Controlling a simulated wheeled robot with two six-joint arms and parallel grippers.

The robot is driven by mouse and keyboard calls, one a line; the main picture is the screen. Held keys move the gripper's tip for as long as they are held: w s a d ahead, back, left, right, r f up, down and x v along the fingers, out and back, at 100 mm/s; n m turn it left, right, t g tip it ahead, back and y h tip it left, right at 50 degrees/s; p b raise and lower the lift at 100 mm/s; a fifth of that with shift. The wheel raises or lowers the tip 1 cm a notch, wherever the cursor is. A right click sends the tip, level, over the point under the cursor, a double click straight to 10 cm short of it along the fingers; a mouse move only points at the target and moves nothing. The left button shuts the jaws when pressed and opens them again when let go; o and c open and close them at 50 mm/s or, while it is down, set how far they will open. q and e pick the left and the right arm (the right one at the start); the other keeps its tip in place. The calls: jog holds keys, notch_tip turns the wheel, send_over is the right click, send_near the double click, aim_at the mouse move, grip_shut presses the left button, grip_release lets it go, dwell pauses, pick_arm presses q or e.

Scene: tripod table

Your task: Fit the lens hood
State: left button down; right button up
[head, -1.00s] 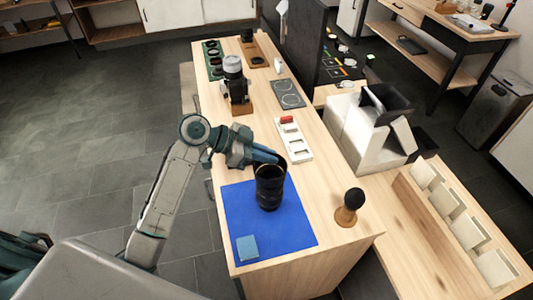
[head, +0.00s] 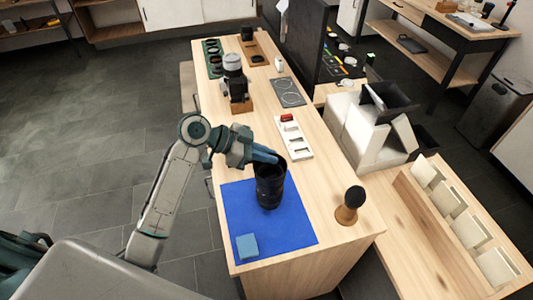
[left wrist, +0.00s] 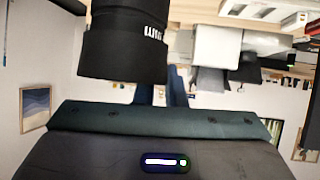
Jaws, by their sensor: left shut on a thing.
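A black lens (head: 269,192) stands upright on the blue mat (head: 236,209) at the table's near end. A black hood-like ring (head: 272,174) is at its top; I cannot tell whether the ring is seated or only resting there. My left gripper (head: 276,158) is shut on the rim of this ring from the back left. In the left wrist view a wide black cylinder (left wrist: 122,58) with a narrower part bearing white marks fills the upper left, and the blue fingers (left wrist: 176,88) run partly behind it. My right gripper is out of view.
A blue block (head: 246,246) lies on the mat's near corner. A black-topped brush or knob (head: 350,204) stands to the right. A white slotted tray (head: 294,144) lies behind, with a camera (head: 236,84) on a wooden stand further back.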

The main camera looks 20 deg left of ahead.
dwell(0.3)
pick_arm(q)
jog(key=c, duration=1.2)
grip_release()
jog(key=shift+r+p, duration=1.15)
jog(key=shift+r, duration=0.4)
notch_tip(320, 180, up, 4)
jog(key=p, duration=0.3)
